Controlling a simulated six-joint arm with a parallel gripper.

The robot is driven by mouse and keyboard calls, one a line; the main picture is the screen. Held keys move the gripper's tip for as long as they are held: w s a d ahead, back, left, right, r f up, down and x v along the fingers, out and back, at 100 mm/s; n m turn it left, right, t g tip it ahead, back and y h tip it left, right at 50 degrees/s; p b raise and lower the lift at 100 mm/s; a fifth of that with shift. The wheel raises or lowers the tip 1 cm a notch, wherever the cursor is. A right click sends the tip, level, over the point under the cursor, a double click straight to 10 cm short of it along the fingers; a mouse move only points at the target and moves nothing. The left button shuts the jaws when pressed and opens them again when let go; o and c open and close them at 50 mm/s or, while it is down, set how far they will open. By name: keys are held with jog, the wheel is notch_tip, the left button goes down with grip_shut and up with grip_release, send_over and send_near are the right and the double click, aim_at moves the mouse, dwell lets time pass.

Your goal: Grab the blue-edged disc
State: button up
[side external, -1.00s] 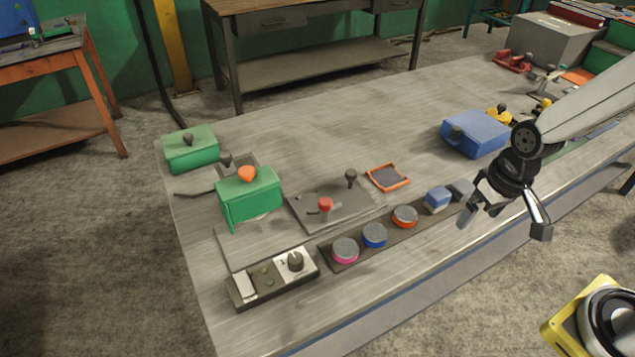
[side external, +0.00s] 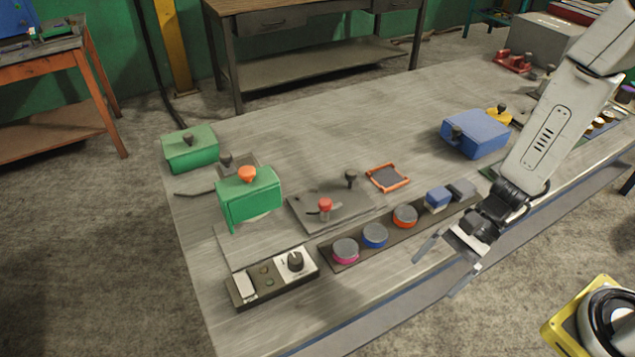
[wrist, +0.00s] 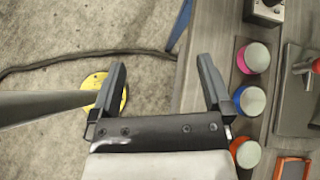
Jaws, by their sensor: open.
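The blue-edged disc (side external: 375,236) has a grey top and sits on a dark strip (side external: 343,265) near the table's front edge. It stands between the pink-edged disc (side external: 345,250) and the orange-edged disc (side external: 404,216). In the wrist view the blue-edged disc (wrist: 249,101) lies just right of the right finger, apart from it. My gripper (side external: 438,271) is open and empty, to the right of the blue-edged disc in the side view, by the table's front edge. In the wrist view the gap between its fingers (wrist: 163,85) shows only floor and table edge.
A blue block (side external: 437,198) and a dark grey block (side external: 462,189) continue the row. A panel with a red knob (side external: 325,205) stands behind, and a control box with a dial (side external: 272,280) is at left. A yellow-rimmed object (side external: 590,320) is off the table's front.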

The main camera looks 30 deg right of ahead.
jog(key=w+f+m+t+y, duration=0.2)
jog(key=w+m+t, duration=0.3)
jog(key=m, duration=0.2)
jog(key=m+t+h, duration=0.4)
jog(key=m+t, duration=0.2)
jog(key=m, duration=0.1)
send_near(385, 236)
jog(key=a, duration=0.1)
jog(key=w, duration=0.1)
jog(key=a, duration=0.1)
jog(key=shift+w+a+f, duration=0.2)
jog(key=shift+a+f, duration=0.15)
jog(key=shift+w+d+f+m+t+h, duration=0.15)
jog(key=shift+d+f+m+t+h, duration=0.15)
jog(key=shift+d+t, duration=0.25)
jog(key=shift+x, duration=1.35)
jog(key=shift+a, duration=0.15)
jog(key=shift+x, duration=2.55)
